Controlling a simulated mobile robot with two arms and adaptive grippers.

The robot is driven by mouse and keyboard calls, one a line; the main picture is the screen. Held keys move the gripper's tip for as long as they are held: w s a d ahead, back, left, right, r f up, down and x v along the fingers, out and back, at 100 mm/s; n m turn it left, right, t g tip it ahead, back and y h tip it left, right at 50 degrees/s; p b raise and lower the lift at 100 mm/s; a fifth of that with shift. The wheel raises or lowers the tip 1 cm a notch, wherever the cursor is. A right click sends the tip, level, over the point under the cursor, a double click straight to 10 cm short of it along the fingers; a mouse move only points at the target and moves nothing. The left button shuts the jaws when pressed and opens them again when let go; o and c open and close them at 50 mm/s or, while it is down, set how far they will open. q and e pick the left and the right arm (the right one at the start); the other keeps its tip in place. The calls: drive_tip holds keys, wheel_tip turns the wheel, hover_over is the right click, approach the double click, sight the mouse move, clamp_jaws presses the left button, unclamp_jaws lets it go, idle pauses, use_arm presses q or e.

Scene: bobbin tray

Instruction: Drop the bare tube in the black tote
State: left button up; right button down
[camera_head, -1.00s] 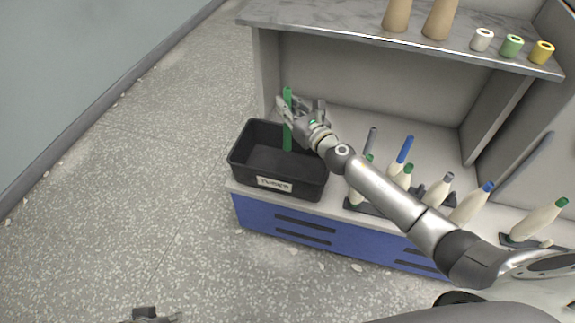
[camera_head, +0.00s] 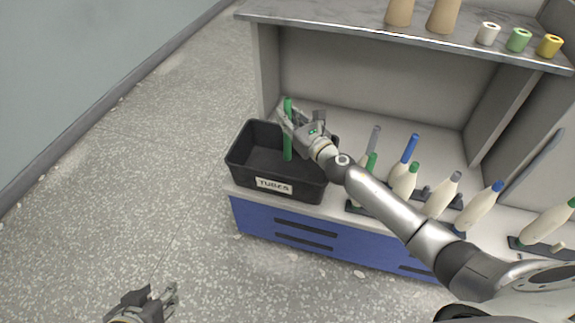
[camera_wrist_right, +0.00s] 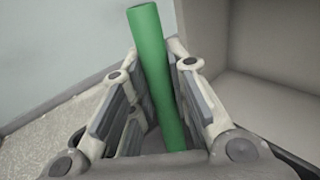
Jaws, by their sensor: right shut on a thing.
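A plain green tube (camera_head: 288,146) is held upright in my right gripper (camera_head: 287,117). Its lower part shows inside the outline of the black tote (camera_head: 312,191), below the rim line; I cannot tell whether it touches the floor of the tote. The tote has a white "TUBES" label and looks otherwise empty. In the right wrist view the green tube (camera_wrist_right: 158,60) stands between the two fingers of the right gripper. My left gripper (camera_head: 156,291) is at the bottom left, over the floor, open and empty.
Several wound bobbins (camera_head: 478,207) with coloured tube ends stand on dark holders right of the tote, beneath my right arm. A grey shelf (camera_head: 340,24) above carries cones and small spools. The tote sits at the left end of the blue-fronted bench (camera_head: 345,252).

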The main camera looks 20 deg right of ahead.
drive_tip(key=c, duration=1.3)
unclamp_jaws()
drive_tip(key=v, duration=1.2)
